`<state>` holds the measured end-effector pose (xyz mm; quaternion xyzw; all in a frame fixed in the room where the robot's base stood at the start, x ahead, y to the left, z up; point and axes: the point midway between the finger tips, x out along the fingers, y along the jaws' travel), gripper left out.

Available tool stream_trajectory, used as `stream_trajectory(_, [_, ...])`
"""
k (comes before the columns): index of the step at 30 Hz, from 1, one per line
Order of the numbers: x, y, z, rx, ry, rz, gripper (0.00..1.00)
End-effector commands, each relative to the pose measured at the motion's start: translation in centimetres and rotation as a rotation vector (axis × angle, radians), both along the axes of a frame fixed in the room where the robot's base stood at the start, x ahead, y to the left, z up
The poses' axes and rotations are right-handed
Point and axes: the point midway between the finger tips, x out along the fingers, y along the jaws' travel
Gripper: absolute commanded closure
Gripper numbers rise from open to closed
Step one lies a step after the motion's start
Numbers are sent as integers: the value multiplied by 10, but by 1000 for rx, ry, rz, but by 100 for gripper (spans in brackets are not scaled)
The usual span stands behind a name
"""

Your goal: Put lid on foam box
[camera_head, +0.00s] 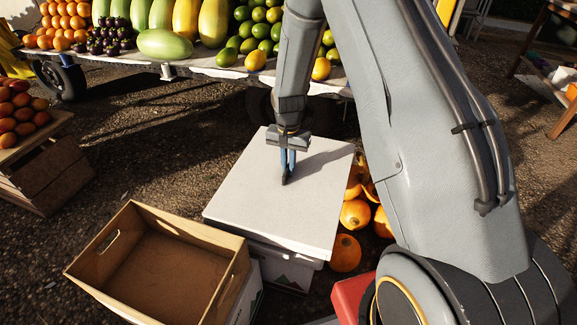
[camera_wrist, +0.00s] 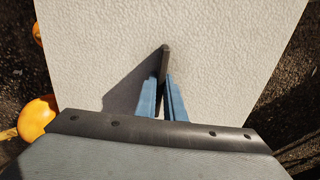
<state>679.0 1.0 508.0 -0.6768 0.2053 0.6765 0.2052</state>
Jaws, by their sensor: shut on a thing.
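The white foam lid (camera_head: 245,195) lies flat over the white foam box (camera_head: 285,267) and hides most of it. The box's near side shows below the lid's front edge. I cannot tell whether the lid touches the box rim all round. My gripper (camera_head: 287,172) points down at the middle of the lid, with its blue fingers close together. In the wrist view, the fingers (camera_wrist: 164,85) close on a small dark upright piece at the lid's surface (camera_wrist: 220,60). The lid fills most of that view.
An open, empty cardboard box (camera_head: 165,265) stands close at the left of the foam box. Orange pumpkins (camera_head: 354,214) lie to its right. A fruit-loaded truck bed (camera_head: 215,68) is behind. A wooden crate of fruit (camera_head: 40,160) stands at far left. My arm covers the right side.

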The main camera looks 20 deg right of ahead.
Motion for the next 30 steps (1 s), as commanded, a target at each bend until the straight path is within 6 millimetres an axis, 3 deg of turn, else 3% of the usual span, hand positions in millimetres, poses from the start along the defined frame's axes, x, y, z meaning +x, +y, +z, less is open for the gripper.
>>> stream_trajectory(28, [0,0,-5,0,0,0,100])
stream_trajectory(30, [0,0,-5,0,0,0,83])
